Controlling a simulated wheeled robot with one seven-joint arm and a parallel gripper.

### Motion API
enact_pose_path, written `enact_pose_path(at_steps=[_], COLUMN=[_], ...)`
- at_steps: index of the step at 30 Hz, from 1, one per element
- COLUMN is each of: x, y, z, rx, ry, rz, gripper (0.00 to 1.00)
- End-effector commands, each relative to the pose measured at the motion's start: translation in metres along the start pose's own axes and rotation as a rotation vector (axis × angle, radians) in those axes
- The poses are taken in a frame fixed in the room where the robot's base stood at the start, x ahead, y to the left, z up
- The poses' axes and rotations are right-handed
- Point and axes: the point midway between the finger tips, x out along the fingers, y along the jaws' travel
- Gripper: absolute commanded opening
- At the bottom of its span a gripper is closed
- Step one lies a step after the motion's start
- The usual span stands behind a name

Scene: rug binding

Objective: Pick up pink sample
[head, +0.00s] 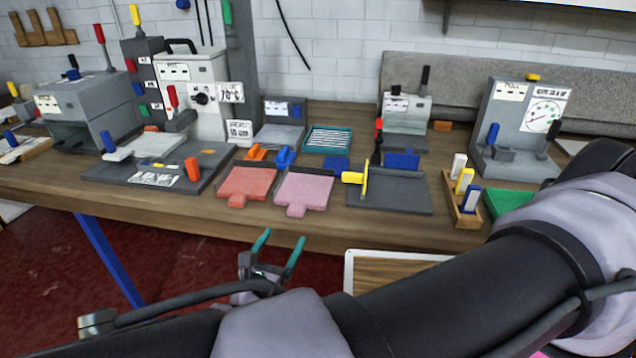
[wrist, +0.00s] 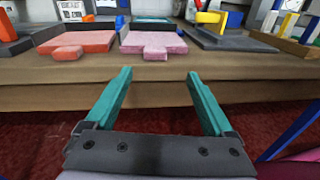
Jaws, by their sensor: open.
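The pink sample (head: 302,190) is a flat square pad with a small tab on its front side. It lies on the workbench near the front edge, right of a similar red-orange sample (head: 246,185). In the wrist view the pink sample (wrist: 153,40) is near the top middle, its tab pointing toward me. My gripper (head: 279,241) has teal fingers and is open and empty. It is in front of the bench edge, apart from the pink sample. In the wrist view my gripper (wrist: 158,76) has its fingers spread on either side below the sample's tab.
A grey board with a yellow-handled tool (head: 362,180) lies right of the pink sample. Orange and blue blocks (head: 285,156) sit just behind the samples. A wooden holder with coloured sticks (head: 463,201) stands farther right. The bench's front edge (head: 200,222) lies between my gripper and the samples.

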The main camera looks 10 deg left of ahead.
Motion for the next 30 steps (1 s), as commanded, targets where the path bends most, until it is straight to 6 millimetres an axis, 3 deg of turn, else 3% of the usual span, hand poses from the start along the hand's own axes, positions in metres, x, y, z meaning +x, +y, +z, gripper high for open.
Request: enact_pose_path(at_steps=[5,12,20,30], x=[-0.008,0.028,0.050,0.093], y=[0.010,0.012,0.012,0.012], z=[-0.006,-0.005,-0.003,0.000], rx=[-0.049,-0.051,-0.051,-0.050], ry=[-0.052,-0.053,-0.052,-0.050], rz=[0.082,0.081,0.081,0.081], gripper=[0.88,0.88,0.88,0.88])
